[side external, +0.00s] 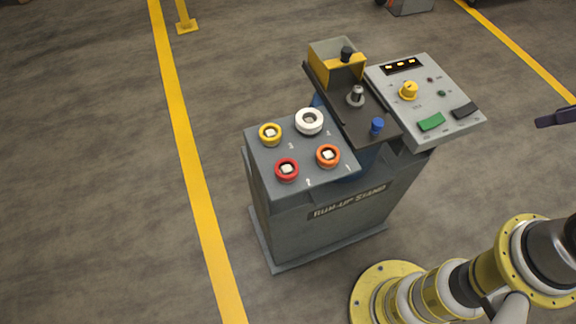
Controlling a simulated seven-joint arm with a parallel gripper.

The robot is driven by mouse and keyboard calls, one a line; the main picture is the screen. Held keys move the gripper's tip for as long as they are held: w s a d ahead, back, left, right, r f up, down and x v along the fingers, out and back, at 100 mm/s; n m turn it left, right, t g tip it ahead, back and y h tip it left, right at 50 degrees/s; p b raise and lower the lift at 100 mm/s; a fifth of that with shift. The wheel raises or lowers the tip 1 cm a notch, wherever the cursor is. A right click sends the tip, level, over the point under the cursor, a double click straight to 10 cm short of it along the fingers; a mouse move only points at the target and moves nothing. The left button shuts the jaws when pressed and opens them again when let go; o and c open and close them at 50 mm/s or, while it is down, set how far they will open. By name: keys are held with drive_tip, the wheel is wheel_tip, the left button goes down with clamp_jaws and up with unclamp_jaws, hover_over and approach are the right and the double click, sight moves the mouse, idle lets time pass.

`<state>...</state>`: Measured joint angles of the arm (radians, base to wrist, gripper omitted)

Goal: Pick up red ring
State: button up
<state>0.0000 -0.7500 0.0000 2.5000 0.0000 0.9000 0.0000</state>
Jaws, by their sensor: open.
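The red ring (279,175) sits around a pale square-topped post at the front left of the grey stand's top. A yellow ring (262,134) is behind it, a white ring (300,126) is at the back right, and an orange ring (319,161) is to its right. Each sits on its own spot. A dark bar at the right edge looks like part of my gripper (556,117), cut off by the frame. It is open, far to the right of the red ring, and touches nothing that I can see.
The run-up stand (315,230) has a dark raised rail with a grey spindle (356,97), a blue knob (377,126) and a yellow-lined bin (338,68). A control panel (450,92) with buttons is on the right.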

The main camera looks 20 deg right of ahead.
drive_tip(key=shift+o, duration=0.3)
drive_tip(key=o, duration=0.6)
drive_tip(key=shift+o, duration=0.2)
